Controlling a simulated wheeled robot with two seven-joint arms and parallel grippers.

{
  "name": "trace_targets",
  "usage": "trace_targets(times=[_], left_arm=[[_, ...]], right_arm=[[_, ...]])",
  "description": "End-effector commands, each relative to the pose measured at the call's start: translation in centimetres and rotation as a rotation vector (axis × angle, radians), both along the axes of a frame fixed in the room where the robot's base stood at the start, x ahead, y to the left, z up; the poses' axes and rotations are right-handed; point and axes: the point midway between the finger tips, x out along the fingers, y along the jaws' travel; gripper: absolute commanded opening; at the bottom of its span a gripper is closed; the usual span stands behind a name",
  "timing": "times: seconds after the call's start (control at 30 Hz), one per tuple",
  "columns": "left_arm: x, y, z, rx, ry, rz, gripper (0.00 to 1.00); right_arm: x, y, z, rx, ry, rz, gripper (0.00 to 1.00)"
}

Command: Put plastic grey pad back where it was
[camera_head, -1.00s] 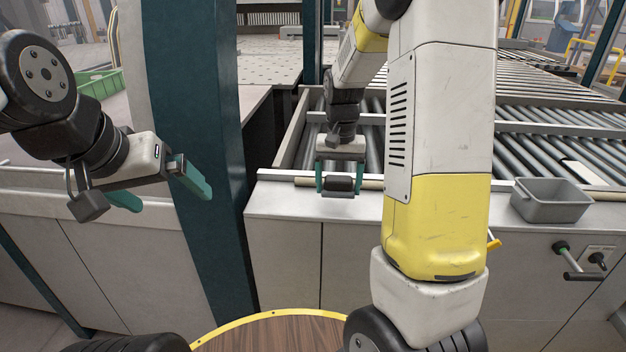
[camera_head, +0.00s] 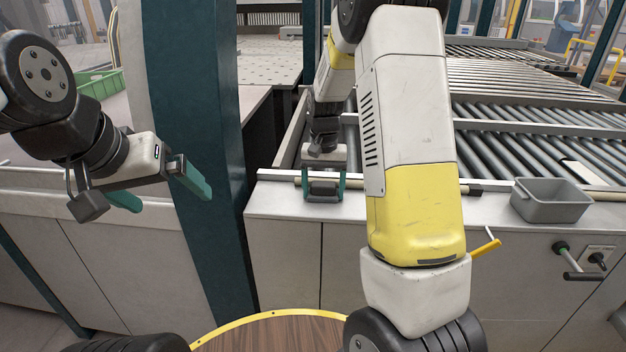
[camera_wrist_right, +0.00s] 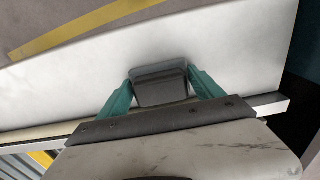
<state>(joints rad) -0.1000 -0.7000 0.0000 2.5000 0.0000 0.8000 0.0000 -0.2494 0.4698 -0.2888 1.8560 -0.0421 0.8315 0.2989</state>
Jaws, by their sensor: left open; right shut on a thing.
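The dark grey pad (camera_head: 323,189) is between the teal fingers of my right gripper (camera_head: 323,186), over the light ledge in front of the rollers. The right wrist view also shows the pad (camera_wrist_right: 160,85) with a teal finger on each side, and my right gripper (camera_wrist_right: 160,92) is shut on it. Whether the pad touches the ledge I cannot tell. My left gripper (camera_head: 162,193) is open and empty at the left, in front of the dark teal post.
A grey bin (camera_head: 551,201) stands on the ledge (camera_head: 290,204) at the right. A roller conveyor (camera_head: 540,140) lies behind it. A dark teal post (camera_head: 200,150) rises between my grippers. A yellow-handled tool (camera_head: 486,248) shows beside my right arm.

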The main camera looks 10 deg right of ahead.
Motion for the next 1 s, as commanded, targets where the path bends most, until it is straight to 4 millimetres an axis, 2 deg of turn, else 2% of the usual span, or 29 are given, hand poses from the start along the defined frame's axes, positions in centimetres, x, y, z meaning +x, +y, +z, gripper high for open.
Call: trace_targets(times=[0.03,0.13,0.43,0.57,0.67,1.0], left_arm=[[0.0,0.0,0.0,0.0,0.0,0.0,0.98],[0.0,0.0,0.0,0.0,0.0,0.0,0.98],[0.0,0.0,0.0,0.0,0.0,0.0,0.98],[0.0,0.0,0.0,0.0,0.0,0.0,0.98],[0.0,0.0,0.0,0.0,0.0,0.0,0.98],[0.0,0.0,0.0,0.0,0.0,0.0,0.98]], right_arm=[[0.0,0.0,-0.1,0.0,0.001,0.0,0.78],[0.0,0.0,-0.1,0.0,0.001,0.0,0.98],[0.0,0.0,-0.1,0.0,0.0,0.0,0.98],[0.1,0.0,0.7,0.0,-0.003,0.001,0.98],[0.1,0.0,2.3,0.001,-0.004,0.001,0.98],[0.1,0.0,9.4,0.001,-0.004,0.0,0.98]])
